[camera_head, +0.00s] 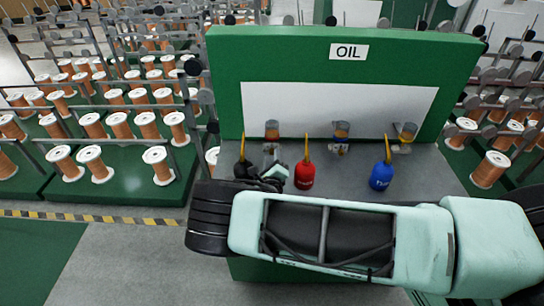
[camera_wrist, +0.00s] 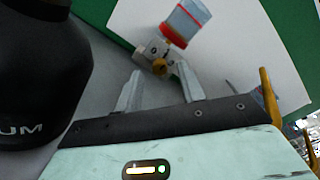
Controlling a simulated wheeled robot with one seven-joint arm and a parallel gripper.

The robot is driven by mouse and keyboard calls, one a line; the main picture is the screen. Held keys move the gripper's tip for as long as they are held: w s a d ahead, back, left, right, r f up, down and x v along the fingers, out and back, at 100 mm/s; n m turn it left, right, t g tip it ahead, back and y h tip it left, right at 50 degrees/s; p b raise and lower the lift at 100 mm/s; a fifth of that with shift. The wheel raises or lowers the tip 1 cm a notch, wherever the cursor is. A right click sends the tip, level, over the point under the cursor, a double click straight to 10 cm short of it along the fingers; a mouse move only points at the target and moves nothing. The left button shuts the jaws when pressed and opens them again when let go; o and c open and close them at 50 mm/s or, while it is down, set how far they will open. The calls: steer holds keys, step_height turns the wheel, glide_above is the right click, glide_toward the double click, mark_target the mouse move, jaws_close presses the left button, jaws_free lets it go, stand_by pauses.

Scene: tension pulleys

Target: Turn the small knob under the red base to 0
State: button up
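In the wrist view a small brass-coloured knob (camera_wrist: 160,67) sits on a grey metal block (camera_wrist: 152,49) under a red base (camera_wrist: 173,36) with a clear bluish cup above. The marks on the block are too small to read. My gripper (camera_wrist: 159,68) is open. Its two grey fingers point at the block, and the knob appears between their tips; I cannot tell whether they touch it. In the head view my gripper (camera_head: 275,172) is in front of the left cup unit (camera_head: 272,130), whose lower block is partly hidden by it.
A black bottle (camera_wrist: 40,60) stands close on the left of my gripper. A red bottle (camera_head: 304,177) stands close on its right, and a blue bottle (camera_head: 381,177) farther right. Two more cup units (camera_head: 341,131) hang on the white panel (camera_head: 320,103) under the OIL sign.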

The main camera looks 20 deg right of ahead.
steer(key=shift+w+d, duration=0.1)
steer(key=shift+w, duration=0.2)
jaws_close()
